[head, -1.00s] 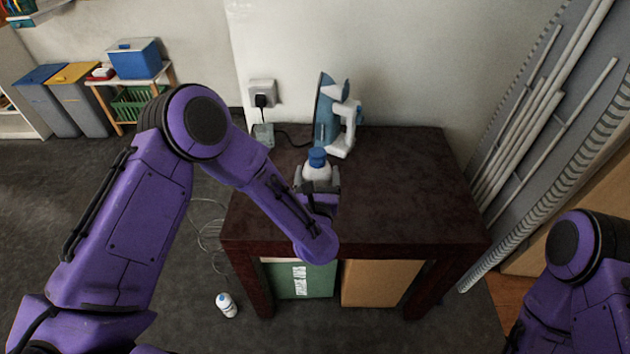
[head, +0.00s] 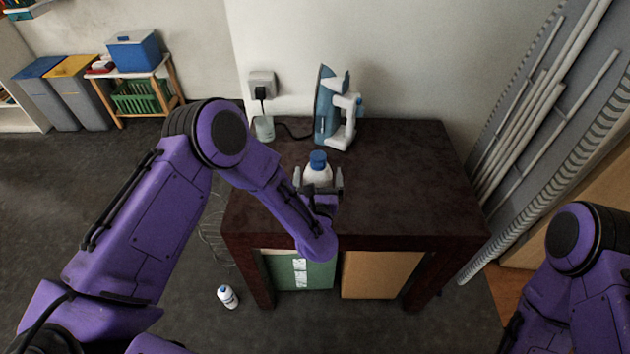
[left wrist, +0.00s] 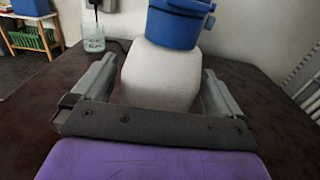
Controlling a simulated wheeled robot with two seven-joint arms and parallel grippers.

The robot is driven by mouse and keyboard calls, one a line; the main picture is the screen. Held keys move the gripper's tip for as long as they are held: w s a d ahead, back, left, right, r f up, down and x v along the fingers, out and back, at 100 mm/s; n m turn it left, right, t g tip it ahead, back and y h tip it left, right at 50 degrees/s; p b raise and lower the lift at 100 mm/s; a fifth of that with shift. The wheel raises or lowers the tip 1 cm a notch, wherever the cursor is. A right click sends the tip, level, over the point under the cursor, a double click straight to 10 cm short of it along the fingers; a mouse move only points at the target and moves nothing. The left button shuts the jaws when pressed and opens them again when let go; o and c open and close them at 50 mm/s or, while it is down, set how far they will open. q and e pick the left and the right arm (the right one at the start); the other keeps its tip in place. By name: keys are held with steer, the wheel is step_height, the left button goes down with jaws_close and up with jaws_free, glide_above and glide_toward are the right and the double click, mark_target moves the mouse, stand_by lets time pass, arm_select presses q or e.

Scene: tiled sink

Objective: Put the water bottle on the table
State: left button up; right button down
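A white water bottle with a blue cap (head: 318,170) is upright over the left part of the dark table (head: 400,190). My left gripper (head: 319,180) is around it, one finger on each side. In the left wrist view the bottle (left wrist: 160,75) is between the fingers, with narrow gaps on both sides, so the gripper looks open. The bottle's base is hidden by the gripper, but it appears to rest on the tabletop. A second white bottle with a blue cap (head: 228,297) is on the floor at the table's front left. My right gripper is out of view.
A blue and white iron (head: 335,110) stands behind the bottle, near a clear glass (head: 264,128) and a wall socket (head: 262,86). The table's right half is clear. A green box (head: 305,272) and a cardboard box (head: 380,275) are under it.

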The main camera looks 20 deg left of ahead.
arm_select(q)
steer(key=b+v, duration=0.2)
steer(key=v, duration=1)
steer(key=shift+r+b, duration=0.15)
steer(key=shift+b, duration=0.2)
steer(key=s+a+f+m+g+h, duration=0.1)
steer(key=s+a+f+m+g, duration=0.3)
steer(key=f+m, duration=0.45)
steer(key=s+a+f+m+g+h, duration=0.1)
steer(key=s+a+f+m+g, duration=0.35)
steer(key=m, duration=0.65)
steer(key=s+a+f+m+g, duration=0.2)
steer(key=s+a+f+m, duration=0.2)
steer(key=s+m, duration=0.2)
steer(key=s+a+f+m+g, duration=0.3)
steer(key=s+m, duration=0.4)
steer(key=s, duration=0.4)
steer(key=shift+a+f+g, duration=0.35)
steer(key=shift+a+f, duration=0.3)
steer(key=shift+a, duration=0.3)
